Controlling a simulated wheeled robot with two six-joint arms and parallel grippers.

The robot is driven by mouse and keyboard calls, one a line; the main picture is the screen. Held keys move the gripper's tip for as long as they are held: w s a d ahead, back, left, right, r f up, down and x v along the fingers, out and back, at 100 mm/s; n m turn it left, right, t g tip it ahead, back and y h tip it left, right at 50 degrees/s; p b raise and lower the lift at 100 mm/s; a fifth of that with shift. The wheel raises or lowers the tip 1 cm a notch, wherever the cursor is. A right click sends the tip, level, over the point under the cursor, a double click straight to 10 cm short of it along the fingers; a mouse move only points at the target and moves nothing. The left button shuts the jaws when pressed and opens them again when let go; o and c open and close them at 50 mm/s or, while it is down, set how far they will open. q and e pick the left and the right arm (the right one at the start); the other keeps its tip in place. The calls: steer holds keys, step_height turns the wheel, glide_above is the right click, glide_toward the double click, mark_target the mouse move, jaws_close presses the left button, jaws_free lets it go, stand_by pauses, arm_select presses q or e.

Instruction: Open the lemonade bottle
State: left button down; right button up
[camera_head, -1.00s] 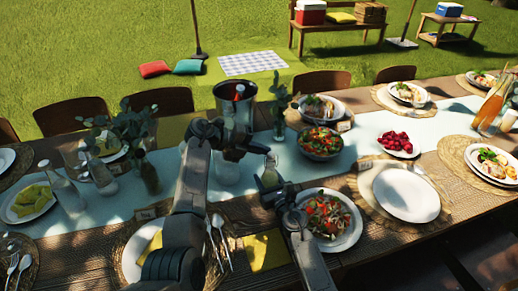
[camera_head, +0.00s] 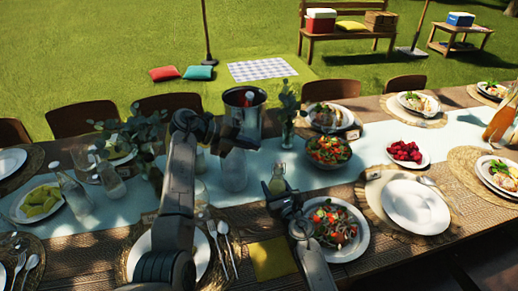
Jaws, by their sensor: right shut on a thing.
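The lemonade bottle (camera_head: 278,178) is a small pale yellow-green bottle standing about upright near the middle of the table in the head view. My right gripper (camera_head: 279,189) is shut on it low down, and its fingers hide the lower part. The bottle's narrow top shows above the fingers and looks closed, but it is too small to be sure. My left gripper (camera_head: 236,138) hangs higher and to the left of the bottle top, apart from it, in front of the metal bucket. Its fingers are dark and blurred, so their opening cannot be made out.
A metal bucket (camera_head: 243,106) stands behind my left gripper, with a clear glass jar (camera_head: 234,172) below. A salad bowl (camera_head: 328,151) and a salad plate (camera_head: 340,228) lie right of the bottle. A yellow napkin (camera_head: 272,258) lies in front. Glassware and leaves crowd the left.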

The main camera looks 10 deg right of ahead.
steer(key=o, duration=1.5)
steer(key=shift+c, duration=0.2)
steer(key=s, duration=0.3)
steer(key=s+d, duration=0.1)
steer(key=s, duration=0.6)
steer(key=shift+s+d, duration=0.3)
steer(key=shift+s, duration=0.05)
